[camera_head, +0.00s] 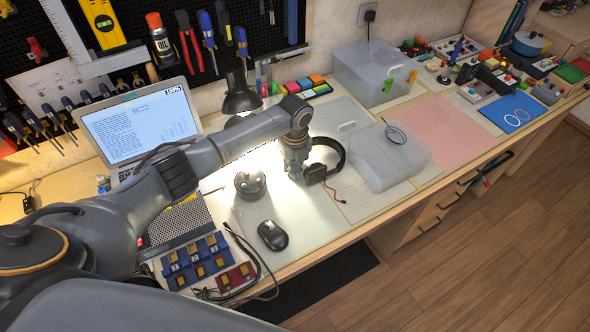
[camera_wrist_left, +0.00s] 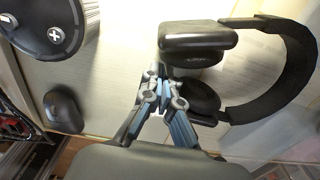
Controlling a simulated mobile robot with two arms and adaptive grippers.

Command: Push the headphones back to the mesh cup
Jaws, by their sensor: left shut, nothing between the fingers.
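The black headphones (camera_head: 342,150) lie on the desk beside the clear bin; their band (camera_wrist_left: 303,60) and ear cups (camera_wrist_left: 198,40) fill the right of the wrist view. My left gripper (camera_head: 294,174) points down just left of them, shut and empty. In the wrist view its fingertips (camera_wrist_left: 156,73) are beside the ear cups; I cannot tell whether they touch. Coloured pens (camera_head: 264,84) stand upright behind the desk lamp, near the back wall. The mesh cup itself cannot be clearly made out there. My right gripper is not in view.
A round dark device (camera_head: 250,184) and a mouse (camera_head: 272,235) lie left of the gripper. A clear bin (camera_head: 381,160) is close on the right. The lamp (camera_head: 241,97) and coloured sticky notes (camera_head: 304,86) are behind. A cable (camera_head: 335,193) trails in front of the headphones.

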